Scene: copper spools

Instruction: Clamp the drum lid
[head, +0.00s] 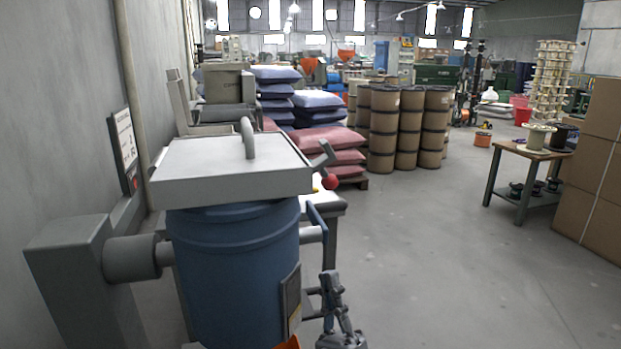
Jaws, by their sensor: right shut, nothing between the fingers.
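A blue drum (235,265) stands at the left front, held between grey side mounts. A flat grey square lid (225,180) with a curved handle (249,137) lies over its top. A grey lever (323,158) with a red knob (330,182) sticks up at the lid's right edge. My right gripper (328,279) is at the bottom, right of the drum and well below the red knob. It is shut, with nothing in it, and apart from the knob. My left gripper is out of view.
A grey post (75,275) and a sign panel (124,150) stand left of the drum. A grey-framed table (327,204) is close behind it. Pallets of sacks (335,138) and brown drums (397,127) stand farther back. The floor to the right is clear up to a spool table (521,150) and cartons (592,180).

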